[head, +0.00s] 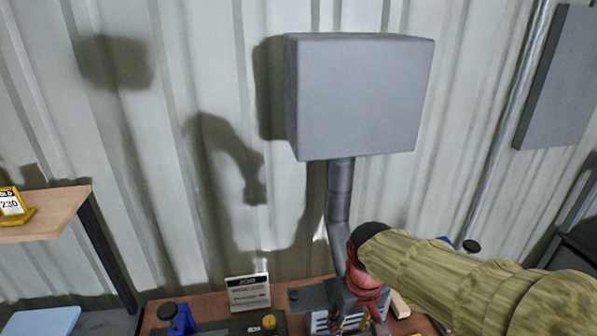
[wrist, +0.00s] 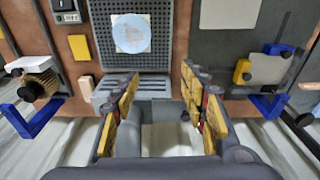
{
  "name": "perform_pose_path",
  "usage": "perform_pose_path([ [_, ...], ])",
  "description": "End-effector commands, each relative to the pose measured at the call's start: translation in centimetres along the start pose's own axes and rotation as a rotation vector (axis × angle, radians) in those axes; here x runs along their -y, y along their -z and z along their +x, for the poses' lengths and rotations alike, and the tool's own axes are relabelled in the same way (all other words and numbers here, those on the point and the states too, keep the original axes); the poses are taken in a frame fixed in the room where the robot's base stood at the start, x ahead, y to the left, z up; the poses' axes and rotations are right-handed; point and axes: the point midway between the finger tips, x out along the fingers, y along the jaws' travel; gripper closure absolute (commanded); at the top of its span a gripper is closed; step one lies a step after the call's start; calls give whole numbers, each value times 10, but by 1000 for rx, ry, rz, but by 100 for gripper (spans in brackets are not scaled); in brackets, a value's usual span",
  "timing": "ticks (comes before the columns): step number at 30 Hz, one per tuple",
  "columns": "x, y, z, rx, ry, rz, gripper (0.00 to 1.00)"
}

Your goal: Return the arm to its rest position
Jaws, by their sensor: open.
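My arm (head: 480,280), in a tan sleeve, reaches in from the lower right of the head view. Its red and black wrist end is bent down over the bench. In the wrist view my gripper (wrist: 160,85) is open, with two yellow-padded fingers spread apart and nothing between them. It hangs above the bench, in front of a dark perforated panel (wrist: 155,60). In the head view the fingertips are small and partly cut off at the bottom edge.
A large grey box (head: 360,97) with a duct hangs on the wall behind my arm. A wooden shelf (head: 60,205) is at left. A job sign (head: 248,294) stands on the bench. Blue brackets stand left (wrist: 45,117) and right (wrist: 270,103). A pale disc (wrist: 131,33) lies on the panel.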

Motion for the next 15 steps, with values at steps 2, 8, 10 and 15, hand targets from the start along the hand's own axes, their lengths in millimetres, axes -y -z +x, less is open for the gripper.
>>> perform_pose_path([
  [2,-7,-20,2,-36,-4,38,57],
  [8,-19,-66,4,-119,-14,114,57],
  [10,-23,-80,6,-152,-19,135,57],
  [15,-31,-111,12,-238,-35,176,57],
])
